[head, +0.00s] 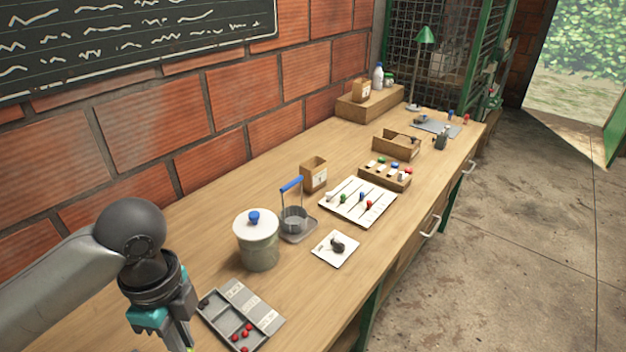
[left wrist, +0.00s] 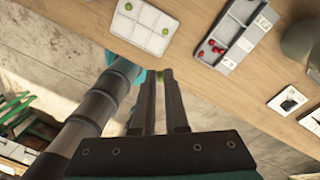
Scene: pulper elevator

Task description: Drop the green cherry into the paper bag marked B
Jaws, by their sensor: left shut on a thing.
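My left gripper (head: 180,346) hangs at the lower left of the head view, above the bench's near end. In the left wrist view its two fingers (left wrist: 160,76) are close together, shut on a small yellow-green cherry (left wrist: 160,78) at their tips. A paper bag (head: 314,177) with a white label stands upright in mid-bench. Another labelled paper bag (head: 361,91) stands on a wooden riser farther back. Both labels are too small to read. In the left wrist view a ringed arm link of mine with teal parts shows at the left; no right fingers can be made out.
A grey sectioned tray (head: 218,318) holds red cherries. A lidded pot (head: 258,258) and a blue-handled holder (head: 298,236) stand between the left gripper and the nearer bag. A white tray (left wrist: 128,32) holds green cherries.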

